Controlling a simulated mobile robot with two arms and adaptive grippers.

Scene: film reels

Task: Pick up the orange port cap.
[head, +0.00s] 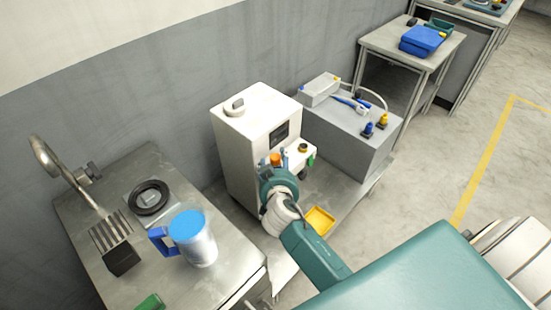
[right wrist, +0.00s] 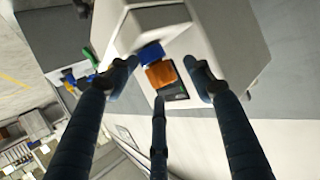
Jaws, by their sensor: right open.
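The orange port cap (head: 275,158) is on the front of the white cabinet machine (head: 245,150), just beyond my right gripper in the head view. In the right wrist view the orange cap (right wrist: 161,75) lies between the spread fingers of my right gripper (right wrist: 160,69), with gaps on both sides. A blue cap (right wrist: 151,54) is right beside it, close to the left finger. My right gripper is open and empty, and the hand and arm hide part of the machine front in the head view. My left gripper is not in view.
A green part (head: 311,160) and a dark knob (head: 303,148) sit right of the caps. A yellow tray (head: 320,220) lies below. A grey box (head: 350,140) stands to the right. A steel counter (head: 100,220) with a blue-topped jug (head: 195,240) is at left.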

